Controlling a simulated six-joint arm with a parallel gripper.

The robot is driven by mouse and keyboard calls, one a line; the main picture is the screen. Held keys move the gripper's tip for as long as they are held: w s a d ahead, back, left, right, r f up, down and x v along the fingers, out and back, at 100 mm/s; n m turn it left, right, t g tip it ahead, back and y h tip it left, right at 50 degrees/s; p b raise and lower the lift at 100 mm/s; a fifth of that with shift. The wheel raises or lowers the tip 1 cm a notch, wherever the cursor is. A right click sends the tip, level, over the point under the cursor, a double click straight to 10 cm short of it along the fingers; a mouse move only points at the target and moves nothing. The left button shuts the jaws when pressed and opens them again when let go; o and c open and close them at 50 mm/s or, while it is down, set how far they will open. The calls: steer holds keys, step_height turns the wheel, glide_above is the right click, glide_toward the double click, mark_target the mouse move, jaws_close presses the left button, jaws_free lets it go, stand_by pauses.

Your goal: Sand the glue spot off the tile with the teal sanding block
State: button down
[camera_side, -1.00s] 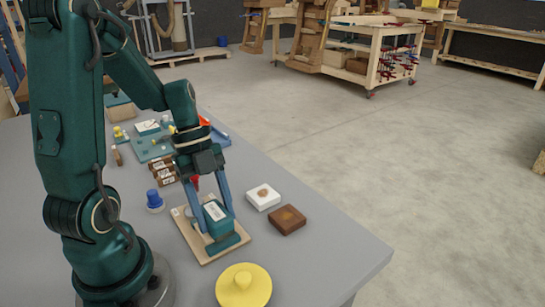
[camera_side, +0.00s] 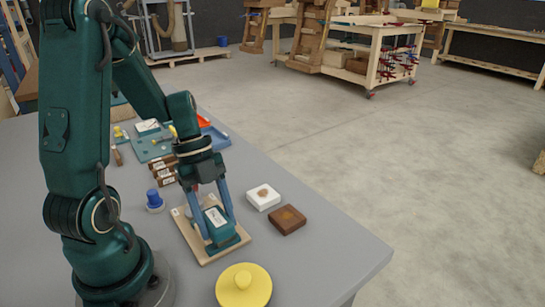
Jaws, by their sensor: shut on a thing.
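The teal sanding block (camera_side: 218,226) has a white label on top and rests on a flat tan board (camera_side: 206,259) on the grey table. My gripper (camera_side: 220,232) points down with its blue fingers on either side of the block and is shut on it. A white tile (camera_side: 263,196) with a brown spot (camera_side: 263,193) on top lies to the right of the board. A brown tile (camera_side: 287,220) with a lighter brown spot lies just in front of the white one. The underside of the block is hidden.
A yellow round lidded thing (camera_side: 243,287) stands near the front edge. A blue-capped pot (camera_side: 154,200) and stacked brown blocks (camera_side: 163,170) stand left of the board. A teal mat (camera_side: 150,150) lies farther back. The table's right side is clear.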

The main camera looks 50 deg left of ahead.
step_height(320, 180, up, 3)
steer(key=shift+f, duration=0.2)
steer(key=shift+d+r, duration=0.1)
steer(key=shift+r, duration=2.75)
